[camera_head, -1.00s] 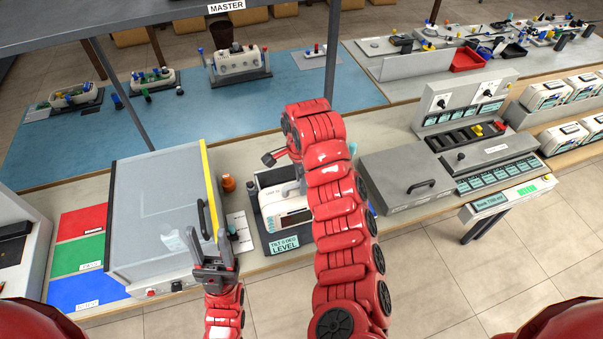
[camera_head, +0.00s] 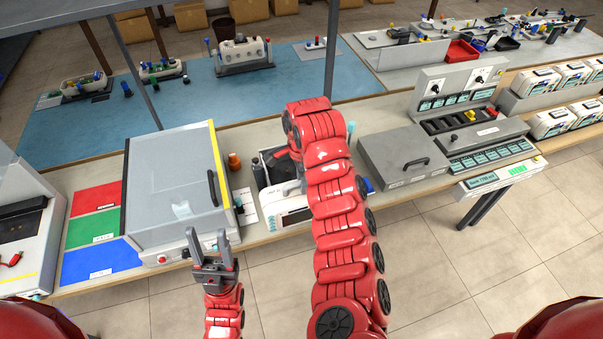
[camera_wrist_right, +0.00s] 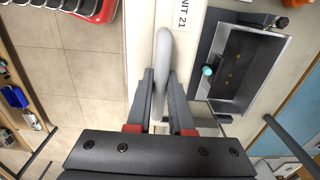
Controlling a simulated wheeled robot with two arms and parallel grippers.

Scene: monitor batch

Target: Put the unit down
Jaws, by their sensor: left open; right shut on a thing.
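The unit (camera_head: 292,207) is a white box with a handle and a label ending in "NIT 21" in the right wrist view (camera_wrist_right: 183,22). My right gripper (camera_wrist_right: 160,92) is shut on its handle (camera_wrist_right: 163,60). In the head view my red right arm hides this gripper and part of the unit. The dark tilt bed (camera_head: 257,172) is partly covered by the unit there. In the right wrist view the bed (camera_wrist_right: 285,40) lies beside the unit, with its dark floor bare. My left gripper (camera_head: 213,262) is open and empty, in front of the large grey box.
The large grey lidded box (camera_head: 170,185) stands left of the bed. Red (camera_head: 97,198), green (camera_head: 92,228) and blue (camera_head: 98,262) mats lie left of it. A grey case (camera_head: 405,160) and a switch panel (camera_head: 460,95) stand to the right. An orange bottle (camera_head: 234,161) is near the bed.

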